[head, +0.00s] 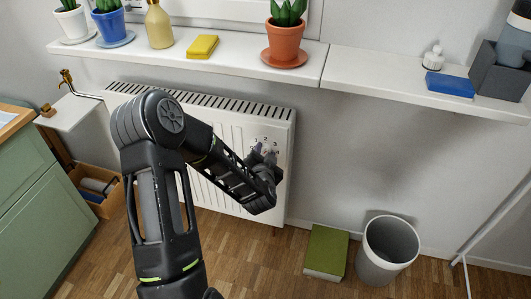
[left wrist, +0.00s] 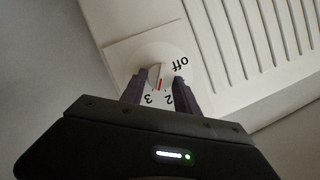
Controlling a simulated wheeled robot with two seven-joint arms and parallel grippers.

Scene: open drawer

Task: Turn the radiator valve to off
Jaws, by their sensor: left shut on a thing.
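The white radiator (head: 215,125) hangs under the window sill, with a dial of printed numbers at its upper right. In the left wrist view the round white valve knob (left wrist: 153,55) has a raised grip and a red mark. The red mark points down between the printed 2 and 3; "off" is printed to the right. My left gripper (head: 262,153) is at the dial and shut on the knob's grip, with one dark finger on each side in the left wrist view (left wrist: 158,80). It hides part of the dial in the head view. My right gripper is not in view.
The sill (head: 350,80) above holds potted plants, a yellow sponge (head: 202,46) and a blue box (head: 449,85). A green cabinet (head: 45,190) is at left.

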